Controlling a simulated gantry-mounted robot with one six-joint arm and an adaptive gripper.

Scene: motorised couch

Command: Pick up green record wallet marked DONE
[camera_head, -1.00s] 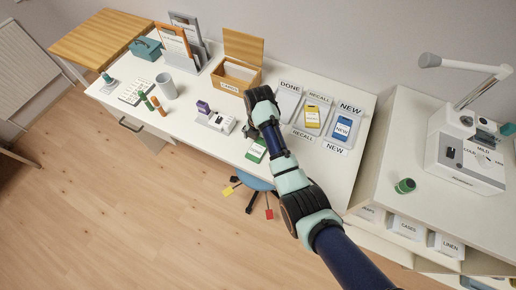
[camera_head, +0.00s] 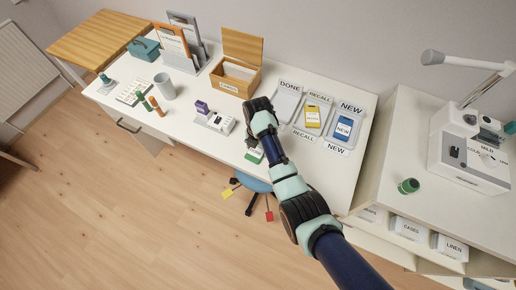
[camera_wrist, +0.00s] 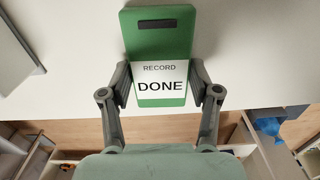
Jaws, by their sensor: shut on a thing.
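The green record wallet (camera_wrist: 160,45) has a white label reading RECORD DONE and a dark slot near its far end. In the wrist view it lies between the two fingers of my gripper (camera_wrist: 162,85), which press on its side edges. In the head view the wallet (camera_head: 254,156) shows at the front edge of the white desk, partly hidden by my arm. My gripper (camera_head: 252,140) is shut on it there. I cannot tell whether the wallet is clear of the desk top.
Trays labelled DONE (camera_head: 286,104), RECALL with a yellow wallet (camera_head: 312,117) and NEW with a blue wallet (camera_head: 344,128) stand behind my arm. A wooden card box (camera_head: 237,78) and a white device (camera_head: 214,121) are to the left. A blue stool (camera_head: 252,183) sits below the edge.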

